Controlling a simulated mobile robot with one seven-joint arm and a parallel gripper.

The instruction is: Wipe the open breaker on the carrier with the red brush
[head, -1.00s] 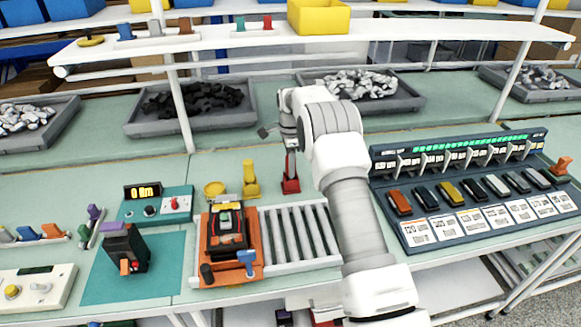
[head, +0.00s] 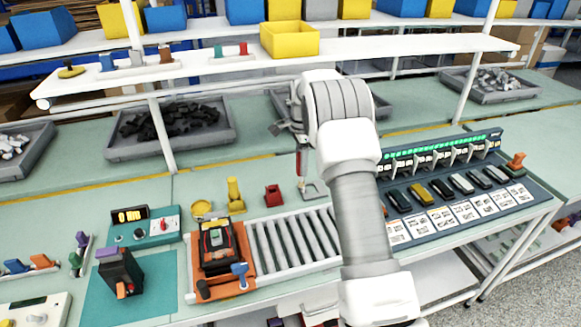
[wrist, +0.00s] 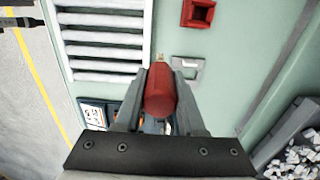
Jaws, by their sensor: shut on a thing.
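My gripper (head: 300,146) is shut on the red brush (head: 301,163). In the wrist view, my gripper (wrist: 158,85) has its fingers on both sides of the red brush handle (wrist: 160,95), with a small pale tip pointing away. The brush hangs upright above the bench, right of the red holder (head: 274,196), which looks empty and also shows in the wrist view (wrist: 198,14). The orange carrier (head: 246,283) sits at the left end of the rollers, left of my gripper. The dark open breaker (head: 216,238) lies on it; its inner details are small.
A roller conveyor (head: 290,238) lies between carrier and arm. A grey metal bracket (head: 311,189) stands below the brush. A breaker rack (head: 440,155) is right. A shelf (head: 200,70) overhangs the back.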

